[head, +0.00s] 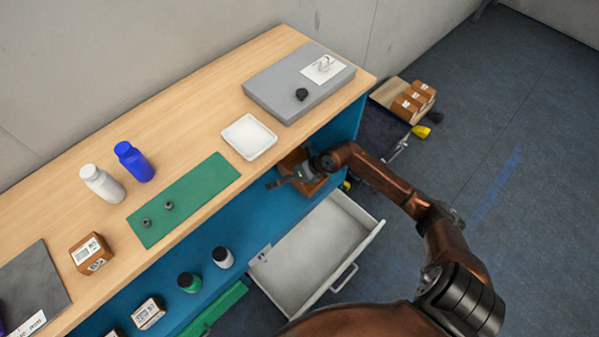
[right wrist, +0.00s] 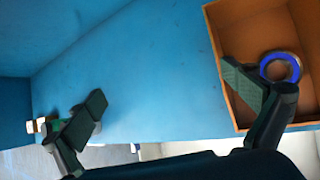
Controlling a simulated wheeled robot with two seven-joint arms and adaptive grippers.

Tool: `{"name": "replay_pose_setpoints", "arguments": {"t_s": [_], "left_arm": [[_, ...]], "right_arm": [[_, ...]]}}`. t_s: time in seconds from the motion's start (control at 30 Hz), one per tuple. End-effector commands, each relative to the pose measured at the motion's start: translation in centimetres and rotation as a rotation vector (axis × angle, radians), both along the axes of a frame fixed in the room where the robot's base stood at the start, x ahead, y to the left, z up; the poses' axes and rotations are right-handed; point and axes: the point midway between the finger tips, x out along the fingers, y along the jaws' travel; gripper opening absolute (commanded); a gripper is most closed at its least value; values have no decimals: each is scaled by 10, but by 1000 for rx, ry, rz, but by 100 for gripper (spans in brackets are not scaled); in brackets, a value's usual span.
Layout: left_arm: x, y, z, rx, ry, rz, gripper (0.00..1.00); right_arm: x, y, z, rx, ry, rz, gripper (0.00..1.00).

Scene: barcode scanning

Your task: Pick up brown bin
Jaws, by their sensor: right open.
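The brown bin (head: 292,160) is at the blue shelf below the wooden tabletop, partly hidden behind my right arm in the head view. In the right wrist view the open bin (right wrist: 213,62) is at the upper right, with a blue-and-white ring (right wrist: 281,67) inside. My right gripper (head: 274,184) is in front of the bin. In the wrist view the right gripper (right wrist: 165,90) has its fingers wide apart with nothing between them; its right finger overlaps the bin's interior, and I cannot tell if they touch. My left gripper is not in view.
An open white drawer (head: 318,245) sticks out below the arm. The tabletop above holds a white tray (head: 249,137), a grey box (head: 299,82) and a green mat (head: 184,198). Bottles (head: 222,257) and a small box (head: 148,313) stand on the lower shelf to the left.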

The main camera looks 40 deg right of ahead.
Motion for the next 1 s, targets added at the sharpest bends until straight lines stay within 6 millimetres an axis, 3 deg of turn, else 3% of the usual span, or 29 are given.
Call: {"name": "replay_pose_setpoints", "arguments": {"t_s": [0.03,0.13,0.2,0.3,0.5,0.77,1.0], "left_arm": [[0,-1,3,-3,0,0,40],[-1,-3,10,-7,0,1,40],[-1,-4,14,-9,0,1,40],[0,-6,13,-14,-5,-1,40],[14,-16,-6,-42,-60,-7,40],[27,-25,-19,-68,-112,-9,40],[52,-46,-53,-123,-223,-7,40]], "right_arm": [[5,-24,-3,-103,33,15,100],[7,-69,-5,-269,104,21,100],[7,-92,-4,-347,142,15,100],[6,-111,-5,-407,175,7,100],[11,-115,-23,-420,188,4,100],[15,-114,-33,-419,185,5,100],[18,-113,-60,-416,188,6,100]]}}
